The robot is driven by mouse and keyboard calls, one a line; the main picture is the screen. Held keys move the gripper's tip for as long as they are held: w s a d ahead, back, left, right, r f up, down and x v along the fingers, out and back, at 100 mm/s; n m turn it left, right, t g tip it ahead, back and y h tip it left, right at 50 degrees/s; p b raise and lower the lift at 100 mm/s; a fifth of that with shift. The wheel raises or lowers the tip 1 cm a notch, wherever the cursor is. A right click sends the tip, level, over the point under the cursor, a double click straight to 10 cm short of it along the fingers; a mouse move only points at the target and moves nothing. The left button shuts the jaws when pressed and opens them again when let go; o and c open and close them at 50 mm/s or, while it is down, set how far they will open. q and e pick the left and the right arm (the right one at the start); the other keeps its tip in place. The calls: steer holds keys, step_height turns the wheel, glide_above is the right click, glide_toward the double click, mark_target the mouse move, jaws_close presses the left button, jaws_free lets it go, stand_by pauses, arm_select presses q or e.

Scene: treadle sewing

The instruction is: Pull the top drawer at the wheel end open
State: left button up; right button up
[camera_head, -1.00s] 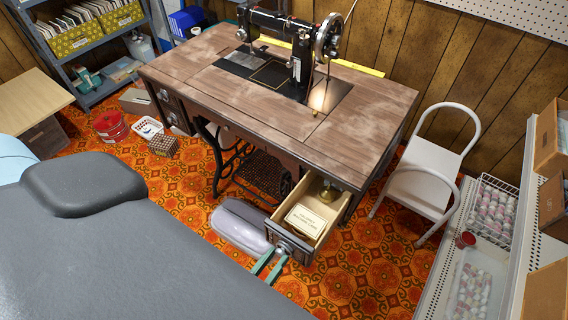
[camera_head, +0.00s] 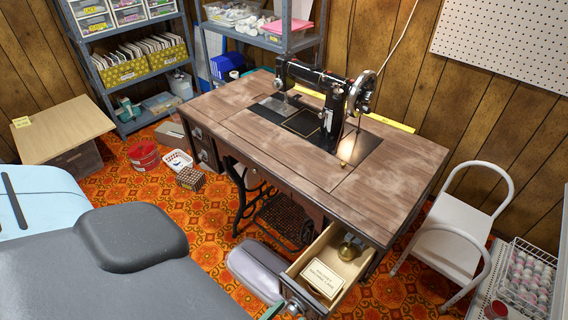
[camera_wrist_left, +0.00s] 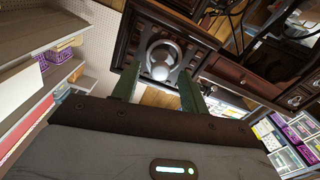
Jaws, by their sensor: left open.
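The top drawer (camera_head: 304,271) at the wheel end of the sewing table (camera_head: 330,190) is pulled out, with its inside showing in the head view. A lettered card (camera_head: 323,279) and a brass object (camera_head: 350,248) lie in it. The sewing machine's wheel (camera_head: 362,93) is above that end. My left gripper (camera_wrist_left: 158,78) is open, with one green finger on each side of the knob. Whether the fingers touch it cannot be told. In the head view only a green bit of it shows at the bottom edge. My right gripper is not in view.
A white chair (camera_head: 455,235) stands right of the table, beside a wire basket (camera_head: 528,280) of spools. A red tin (camera_head: 143,156) and a small white basket (camera_head: 178,160) stand on the patterned floor to the left.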

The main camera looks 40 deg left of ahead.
arm_select(q)
steer(key=s, duration=0.8)
steer(key=shift+a+b, duration=0.15)
steer(key=shift+b, duration=0.2)
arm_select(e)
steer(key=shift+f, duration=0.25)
arm_select(q)
steer(key=shift+w, duration=0.1)
steer(key=s+a+f+m+g+h, duration=0.1)
steer(key=s+a+f+m+g, duration=0.2)
steer(key=s+f+g, duration=0.85)
steer(key=w+r+t+p, duration=0.1)
steer(key=w+r+p, duration=0.1)
steer(key=r+p, duration=0.5)
steer(key=w+r+t+p, duration=0.1)
steer(key=w+r+p, duration=0.2)
steer(key=r+p, duration=0.4)
step_height(320, 180, up, 2)
steer(key=shift+w+a+m, duration=0.25)
steer(key=shift+w+m, duration=0.1)
steer(key=shift+m, duration=0.05)
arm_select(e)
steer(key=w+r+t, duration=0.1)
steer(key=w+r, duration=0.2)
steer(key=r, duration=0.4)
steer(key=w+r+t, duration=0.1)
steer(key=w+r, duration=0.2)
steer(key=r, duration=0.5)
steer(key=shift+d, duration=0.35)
